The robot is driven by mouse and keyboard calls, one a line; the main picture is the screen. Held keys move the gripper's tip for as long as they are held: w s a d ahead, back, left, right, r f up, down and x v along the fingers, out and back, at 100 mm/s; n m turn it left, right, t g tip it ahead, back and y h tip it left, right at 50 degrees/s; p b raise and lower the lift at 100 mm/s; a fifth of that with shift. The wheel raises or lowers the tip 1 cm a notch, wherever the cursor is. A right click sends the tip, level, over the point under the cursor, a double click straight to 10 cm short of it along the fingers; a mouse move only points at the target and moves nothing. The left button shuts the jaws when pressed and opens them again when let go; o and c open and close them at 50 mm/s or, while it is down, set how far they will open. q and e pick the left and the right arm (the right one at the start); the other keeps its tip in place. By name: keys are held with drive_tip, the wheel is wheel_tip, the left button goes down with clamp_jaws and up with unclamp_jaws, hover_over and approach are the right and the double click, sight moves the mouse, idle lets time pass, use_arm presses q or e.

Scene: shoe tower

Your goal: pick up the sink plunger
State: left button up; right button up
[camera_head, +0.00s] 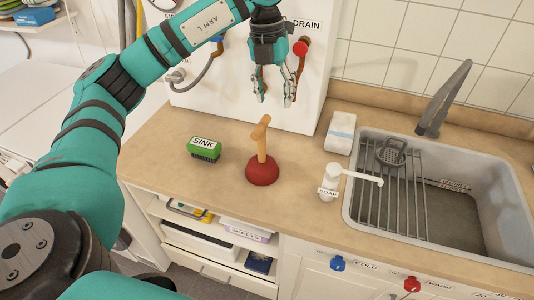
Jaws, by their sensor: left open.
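The sink plunger (262,170) stands upright on the wooden counter, with a red rubber cup at the bottom and a wooden handle with a short crosspiece on top. My left gripper (277,98) hangs above and behind it in the picture, fingers pointing down, open and empty. The fingertips are a little above the handle's top in the picture and apart from it. My left arm reaches in from the left and across the top. My right gripper is not in view.
A green SINK brush (204,148) lies left of the plunger. A white soap dispenser (331,182) and a white block-like pack (340,132) stand to its right, before the grey sink (360,213). A white panel with a red knob (300,47) rises behind.

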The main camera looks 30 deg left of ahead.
sight(260, 123)
use_arm(q)
drive_tip(key=shift+n+y, duration=0.5)
drive_tip(key=shift+y, duration=0.2)
drive_tip(key=a+f, duration=0.1)
drive_tip(key=f, duration=0.2)
drive_tip(key=a+f, duration=0.1)
drive_tip(key=f, duration=0.2)
drive_tip(key=a+f, duration=0.1)
drive_tip(key=f, duration=0.2)
drive_tip(key=shift+s+a+f, duration=0.1)
drive_tip(key=shift+s+a, duration=0.15)
drive_tip(key=shift+s, duration=0.15)
drive_tip(key=shift+f, duration=0.5)
drive_tip(key=shift+d+f, duration=0.1)
drive_tip(key=shift+f, duration=0.25)
wheel_tip(260, 123, down, 4)
drive_tip(key=shift+s+d+r+p, duration=0.1)
drive_tip(key=shift+d+r+p, duration=0.05)
drive_tip(key=shift+p, duration=0.8)
drive_tip(key=shift+f, duration=0.45)
clamp_jaws()
